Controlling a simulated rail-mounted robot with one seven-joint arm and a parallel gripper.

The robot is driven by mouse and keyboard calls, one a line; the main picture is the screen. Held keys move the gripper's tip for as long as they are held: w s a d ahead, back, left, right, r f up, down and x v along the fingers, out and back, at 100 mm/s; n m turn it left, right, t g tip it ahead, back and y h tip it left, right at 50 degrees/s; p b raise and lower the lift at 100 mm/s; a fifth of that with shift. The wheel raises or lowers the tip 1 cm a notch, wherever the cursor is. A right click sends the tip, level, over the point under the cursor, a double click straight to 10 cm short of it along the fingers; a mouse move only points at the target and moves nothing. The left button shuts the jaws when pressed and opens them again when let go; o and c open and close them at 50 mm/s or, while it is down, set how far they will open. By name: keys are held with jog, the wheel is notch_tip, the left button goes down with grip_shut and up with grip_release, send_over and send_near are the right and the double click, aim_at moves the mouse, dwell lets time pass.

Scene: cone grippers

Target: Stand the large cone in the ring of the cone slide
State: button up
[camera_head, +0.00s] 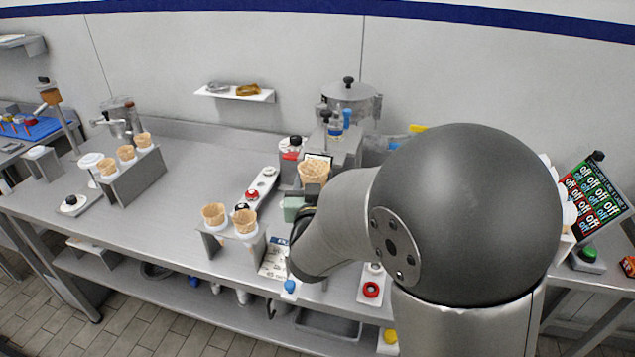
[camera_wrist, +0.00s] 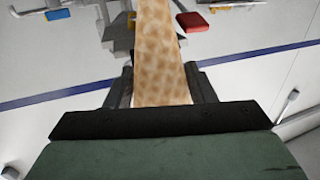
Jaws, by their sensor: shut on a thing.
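A tan waffle cone (camera_head: 313,171) is held upright above the counter, wide end up. My gripper (camera_head: 310,190) is shut on it; my own arm partly hides the fingers. In the wrist view the cone (camera_wrist: 160,45) stands between the two dark fingers of my gripper (camera_wrist: 160,88). A white ring (camera_head: 91,160) stands at the far left, above a pale base with a black knob (camera_head: 71,203); it looks like the cone slide, though I cannot be sure. The ring looks empty and is well to the left of my gripper.
A metal rack (camera_head: 140,178) with several cones stands beside the ring. A front rack (camera_head: 232,249) holds two cones, close to my gripper. The counter (camera_head: 190,175) between the racks is clear.

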jog(key=shift+a, duration=0.15)
jog(key=shift+f+b, duration=0.1)
jog(key=shift+b, duration=0.25)
notch_tip(320, 180, down, 4)
jog(key=b, duration=0.4)
jog(key=shift+b, duration=0.8)
dwell(0.8)
dwell(0.4)
jog(key=shift+f+b, duration=0.9)
jog(key=shift+b, duration=0.15)
